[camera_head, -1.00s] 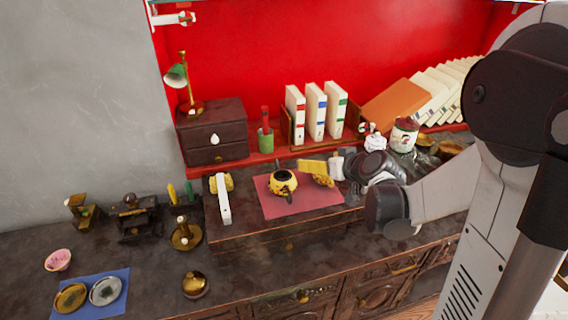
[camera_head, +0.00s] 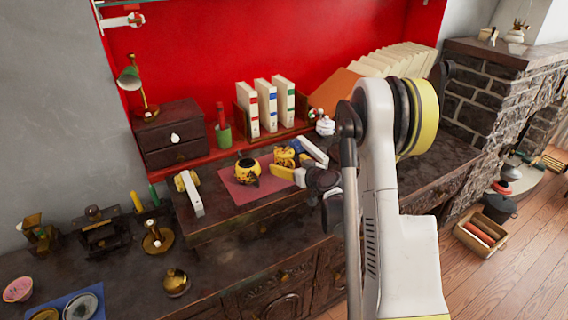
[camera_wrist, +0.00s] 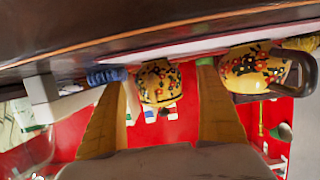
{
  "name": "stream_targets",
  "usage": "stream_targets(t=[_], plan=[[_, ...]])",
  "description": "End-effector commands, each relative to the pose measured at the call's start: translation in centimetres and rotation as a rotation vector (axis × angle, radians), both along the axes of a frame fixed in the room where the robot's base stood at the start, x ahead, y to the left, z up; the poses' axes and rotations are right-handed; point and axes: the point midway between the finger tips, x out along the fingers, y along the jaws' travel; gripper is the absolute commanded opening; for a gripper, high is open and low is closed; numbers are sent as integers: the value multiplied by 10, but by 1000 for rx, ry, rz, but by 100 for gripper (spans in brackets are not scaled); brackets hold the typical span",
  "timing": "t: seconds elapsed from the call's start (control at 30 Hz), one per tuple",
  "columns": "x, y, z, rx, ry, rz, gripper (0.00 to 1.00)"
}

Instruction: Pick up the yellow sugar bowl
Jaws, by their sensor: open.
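The yellow sugar bowl (camera_head: 285,157) has dark and reddish patterning. It stands at the back right of the pink mat (camera_head: 238,190), on the raised dark wooden top. My gripper (camera_head: 288,160) is open, coming from the right, with its fingers on either side of the bowl. In the wrist view, which is upside down, the bowl (camera_wrist: 158,84) sits between the two yellowish fingers of my gripper (camera_wrist: 162,78). I cannot tell whether either finger touches it. My finger hides part of the bowl's lower side in the head view.
A yellow teapot (camera_head: 247,172) with a dark handle stands close left of the bowl; it also shows in the wrist view (camera_wrist: 248,70). Books (camera_head: 265,105) and a white figure (camera_head: 325,126) stand behind on the shelf.

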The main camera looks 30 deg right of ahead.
Motion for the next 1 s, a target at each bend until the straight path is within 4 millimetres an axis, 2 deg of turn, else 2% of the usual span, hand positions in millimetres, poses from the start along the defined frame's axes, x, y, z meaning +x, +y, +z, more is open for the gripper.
stream_targets(t=[0.03, 0.2, 0.5, 0.53, 0.7, 0.73, 1.0], plan=[[9, -2, -7, 0, 0, 1, 85], [33, -4, -13, -1, 0, 0, 85], [40, -4, -13, 0, 0, 0, 85], [40, -4, -13, 0, 0, 0, 83], [40, -4, -13, 0, 0, 0, 31], [40, -4, -13, 0, 0, 0, 25], [39, -4, -13, 0, 0, 0, 24]])
